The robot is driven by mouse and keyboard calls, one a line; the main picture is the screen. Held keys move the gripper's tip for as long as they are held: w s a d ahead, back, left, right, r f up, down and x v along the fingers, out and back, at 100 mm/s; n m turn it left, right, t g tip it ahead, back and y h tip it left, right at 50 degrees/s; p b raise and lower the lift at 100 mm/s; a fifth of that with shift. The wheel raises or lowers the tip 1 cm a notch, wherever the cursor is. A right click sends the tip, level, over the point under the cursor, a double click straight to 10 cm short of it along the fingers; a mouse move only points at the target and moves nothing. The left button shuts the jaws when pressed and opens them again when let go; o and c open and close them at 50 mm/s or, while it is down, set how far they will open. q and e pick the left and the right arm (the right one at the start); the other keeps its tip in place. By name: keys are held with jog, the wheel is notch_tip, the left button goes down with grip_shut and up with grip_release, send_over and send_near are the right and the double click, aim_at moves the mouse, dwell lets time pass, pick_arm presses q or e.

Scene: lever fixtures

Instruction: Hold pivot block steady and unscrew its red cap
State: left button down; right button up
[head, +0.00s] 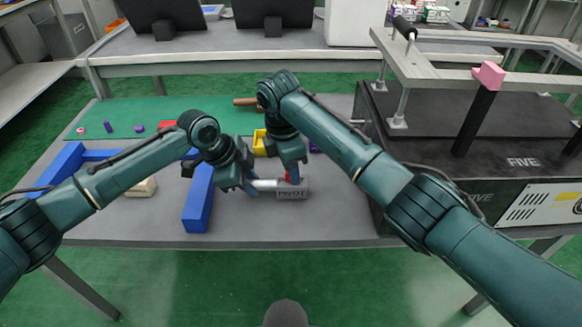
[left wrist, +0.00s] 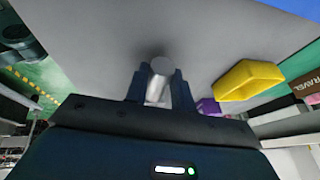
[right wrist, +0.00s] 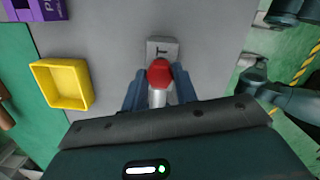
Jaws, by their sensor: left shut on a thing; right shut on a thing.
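The grey pivot block (head: 292,192), lettered PIVOT, lies near the front edge of the table. A pale rod (head: 264,185) shows at its left end. My left gripper (head: 253,188) is at that side, and in the left wrist view its fingers are shut on a light grey cylinder (left wrist: 160,80). My right gripper (head: 292,180) comes down from above the block and is shut on the round red cap (right wrist: 160,72). A silver piece (right wrist: 157,97) shows beside the cap between the fingers. The fingers partly hide the cap in the head view.
A blue frame (head: 199,198) stands left of the grippers. A yellow bin (right wrist: 62,84) is behind the block, with a purple bin (right wrist: 36,10) near it. A large black machine (head: 480,140) bounds the right side. The grey table front is mostly clear.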

jog(key=shift+r, duration=0.3)
jog(key=shift+r, duration=0.65)
jog(key=shift+r, duration=0.1)
jog(key=shift+r, duration=1.45)
pick_arm(q)
jog(key=c, duration=1.1)
grip_release()
